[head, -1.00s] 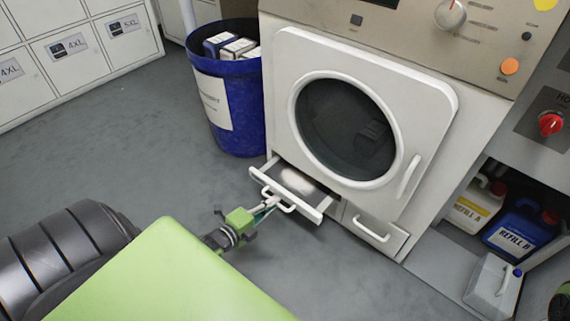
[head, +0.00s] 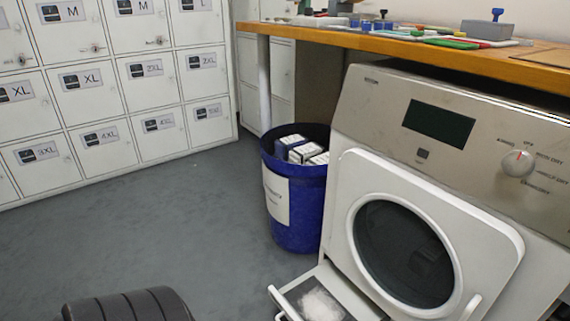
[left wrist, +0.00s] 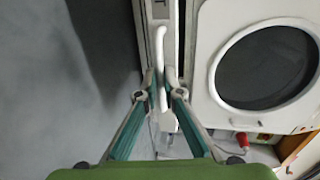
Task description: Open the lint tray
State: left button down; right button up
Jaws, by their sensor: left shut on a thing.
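The lint tray (head: 339,281) is pulled out below the dryer door, with pale lint (head: 320,305) inside. The bottom of the head view cuts off its front. In the left wrist view, my left gripper (left wrist: 167,88) is shut on the white tray handle (left wrist: 162,68), its two teal-lined fingers on either side of it. My left gripper is outside the head view. My right gripper shows in neither view.
The dryer's round-windowed door (head: 425,240) is shut above the tray. A blue bin (head: 296,218) with boxes stands close to the left. White lockers (head: 150,80) line the back. Grey floor (head: 170,235) is clear at the left.

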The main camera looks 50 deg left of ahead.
pick_arm(q)
jog(key=shift+s+f, duration=0.15)
jog(key=shift+s, duration=0.15)
jog(key=c, duration=2.2)
grip_release()
jog(key=shift+s, duration=0.1)
jog(key=v, duration=1.2)
